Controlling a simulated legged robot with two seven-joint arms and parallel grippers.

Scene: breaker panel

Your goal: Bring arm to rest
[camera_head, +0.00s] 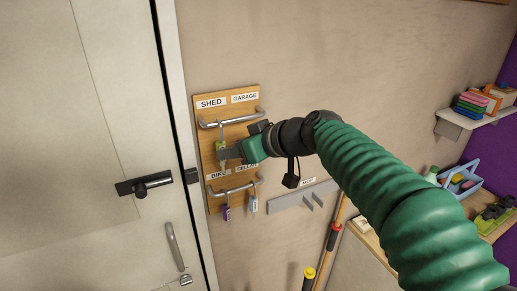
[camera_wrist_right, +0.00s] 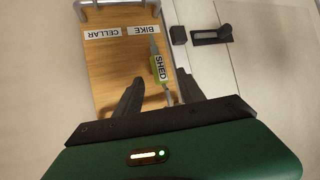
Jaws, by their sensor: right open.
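My right gripper (camera_head: 230,153) is in front of the wooden key board (camera_head: 212,193), beside the green-tagged key (camera_head: 221,147) that hangs from the upper rail (camera_head: 232,120) below the SHED label. In the right wrist view my right gripper (camera_wrist_right: 160,92) is open. Its two dark fingers are apart, with the SHED tag (camera_wrist_right: 160,67) showing between and beyond them. The key looks free of the fingers. My green right arm (camera_head: 400,200) reaches in from the lower right. My left gripper is not in view.
A purple-tagged key (camera_head: 227,212) and a pale-tagged key (camera_head: 253,204) hang from the lower rail. A door with a black handle (camera_head: 145,185) is at left. A grey wall holder (camera_head: 300,196) and long-handled tools stand below the arm. A shelf (camera_head: 460,119) is at right.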

